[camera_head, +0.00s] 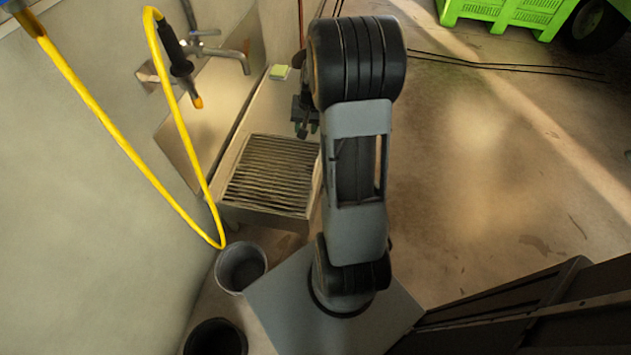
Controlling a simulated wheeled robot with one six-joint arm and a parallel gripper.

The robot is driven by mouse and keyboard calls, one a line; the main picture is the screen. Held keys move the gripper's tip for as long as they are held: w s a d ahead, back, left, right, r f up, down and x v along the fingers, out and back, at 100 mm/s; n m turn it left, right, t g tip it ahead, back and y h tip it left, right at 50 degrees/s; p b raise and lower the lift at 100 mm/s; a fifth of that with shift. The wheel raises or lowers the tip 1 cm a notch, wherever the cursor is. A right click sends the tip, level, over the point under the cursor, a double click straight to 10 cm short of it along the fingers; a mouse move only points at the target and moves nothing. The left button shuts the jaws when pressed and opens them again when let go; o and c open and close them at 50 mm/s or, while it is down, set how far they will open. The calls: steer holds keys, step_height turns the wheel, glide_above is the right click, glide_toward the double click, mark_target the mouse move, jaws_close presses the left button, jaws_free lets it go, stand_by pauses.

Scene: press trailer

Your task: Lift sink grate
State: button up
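The sink grate (270,178) is a slatted metal panel lying flat over the sink (262,216), left of my arm in the head view. Its right edge is close to my arm. My gripper (304,128) is dark and partly hidden behind my arm, near the far right corner of the grate. It appears apart from the grate, but the exact gap and whether its fingers are open or shut cannot be made out.
A yellow hose (120,150) loops down left of the sink beside a metal faucet (232,56). A yellow-green sponge (279,72) lies on the ledge behind the grate. A grey bucket (241,267) and a black bucket (215,338) stand in front. Open floor (480,170) lies right.

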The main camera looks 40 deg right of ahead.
mark_target(315, 170)
steer(key=d+f+m+b, duration=0.2)
steer(key=d+f+b, duration=0.4)
steer(key=f, duration=0.8)
steer(key=f+b, duration=0.1)
steer(key=f, duration=0.3)
steer(key=w+f+b, duration=0.1)
steer(key=f, duration=0.3)
steer(key=a+f+b, duration=0.1)
steer(key=f, duration=0.4)
steer(key=shift+w+f, duration=0.1)
steer(key=shift+w, duration=0.3)
jaws_close()
